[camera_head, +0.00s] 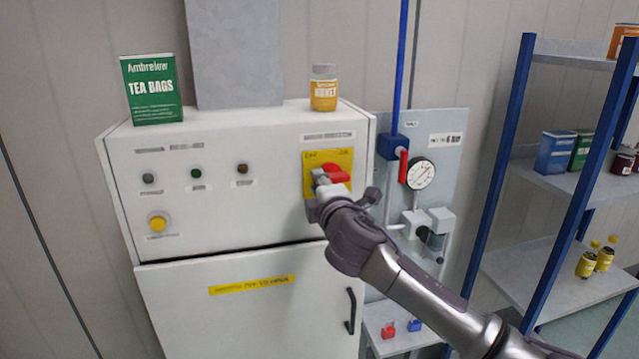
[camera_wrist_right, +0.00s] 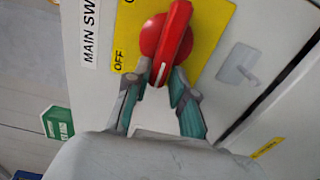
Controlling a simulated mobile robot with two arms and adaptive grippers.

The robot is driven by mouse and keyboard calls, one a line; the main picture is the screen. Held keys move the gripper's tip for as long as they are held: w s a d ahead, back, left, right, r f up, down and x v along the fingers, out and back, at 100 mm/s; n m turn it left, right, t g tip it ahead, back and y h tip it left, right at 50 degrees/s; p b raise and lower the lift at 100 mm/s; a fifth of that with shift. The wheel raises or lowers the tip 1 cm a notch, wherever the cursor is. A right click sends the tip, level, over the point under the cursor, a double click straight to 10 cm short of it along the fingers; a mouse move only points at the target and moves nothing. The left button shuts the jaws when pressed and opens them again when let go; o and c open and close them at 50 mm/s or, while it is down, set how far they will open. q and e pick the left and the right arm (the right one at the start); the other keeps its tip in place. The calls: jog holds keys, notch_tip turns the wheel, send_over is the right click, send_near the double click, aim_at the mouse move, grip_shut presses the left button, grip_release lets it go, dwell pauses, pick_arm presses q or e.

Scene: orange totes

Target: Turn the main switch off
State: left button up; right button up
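The main switch (camera_head: 335,173) is a red rotary handle on a yellow plate (camera_head: 343,157) at the upper right of the white cabinet's front. In the right wrist view the red handle (camera_wrist_right: 176,35) has a white mark at its lower end, on the side of the OFF label (camera_wrist_right: 119,61). My right gripper (camera_head: 319,182) is at the switch. In the wrist view its two fingers (camera_wrist_right: 162,82) come in from below, one on each side of the handle's marked end, and appear to touch it. My left gripper is out of view.
The white cabinet (camera_head: 220,225) carries a green tea bags box (camera_head: 152,90) and an orange honey jar (camera_head: 323,88). Buttons line its left front. A gauge panel with a red-handled valve (camera_head: 403,166) is close at the right. A blue-framed shelf (camera_head: 510,150) stands farther right.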

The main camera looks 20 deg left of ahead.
jog(key=shift+o, duration=0.9)
jog(key=shift+r, duration=0.1)
jog(key=v, duration=1.2)
jog(key=shift+w, duration=0.1)
